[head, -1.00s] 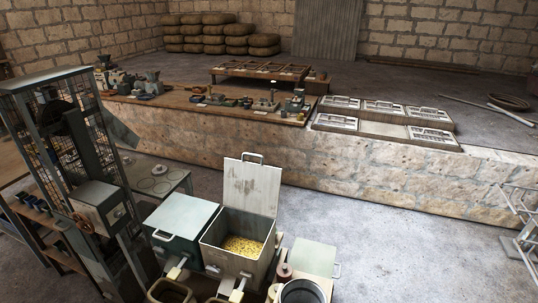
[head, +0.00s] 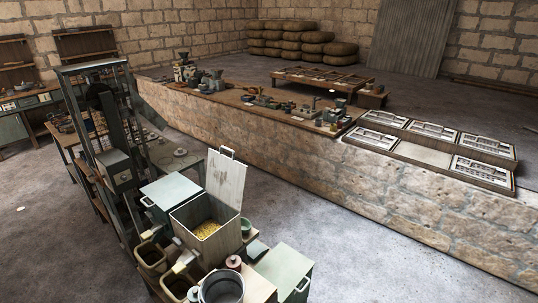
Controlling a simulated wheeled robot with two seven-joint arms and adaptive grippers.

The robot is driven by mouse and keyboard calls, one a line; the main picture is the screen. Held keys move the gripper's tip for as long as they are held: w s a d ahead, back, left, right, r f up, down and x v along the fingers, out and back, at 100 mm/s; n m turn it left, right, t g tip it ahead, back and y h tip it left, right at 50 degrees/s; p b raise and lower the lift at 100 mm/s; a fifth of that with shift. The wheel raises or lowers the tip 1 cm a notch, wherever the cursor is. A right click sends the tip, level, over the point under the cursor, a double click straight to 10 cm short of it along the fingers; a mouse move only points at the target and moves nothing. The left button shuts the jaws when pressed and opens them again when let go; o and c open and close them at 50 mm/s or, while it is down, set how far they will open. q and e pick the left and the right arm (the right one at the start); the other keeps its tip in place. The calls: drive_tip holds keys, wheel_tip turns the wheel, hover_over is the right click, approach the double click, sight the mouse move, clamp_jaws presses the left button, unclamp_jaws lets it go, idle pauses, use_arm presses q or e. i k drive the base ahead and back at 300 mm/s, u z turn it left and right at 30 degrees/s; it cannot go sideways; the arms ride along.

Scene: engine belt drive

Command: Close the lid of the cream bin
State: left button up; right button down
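The cream bin (head: 205,247) stands in the lower middle of the head view, in a row of bins. Its top is open and yellow grain (head: 207,229) shows inside. Its lid (head: 226,179) stands roughly upright at the bin's back right edge, with a handle (head: 227,151) on its top edge. The lid's pale face looks stained. Neither of my grippers is in view.
A teal-lidded bin (head: 170,189) stands just left of the cream bin, its lid down. A green-grey lidded box (head: 284,268) and a round metal pot (head: 221,288) stand in front right. A dark machine frame (head: 108,130) rises at left. Floor (head: 330,235) is clear at right.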

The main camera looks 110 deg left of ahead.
sight(226, 177)
drive_tip(key=i, duration=0.3)
drive_tip(key=u, duration=2.45)
drive_tip(key=i, duration=1.45)
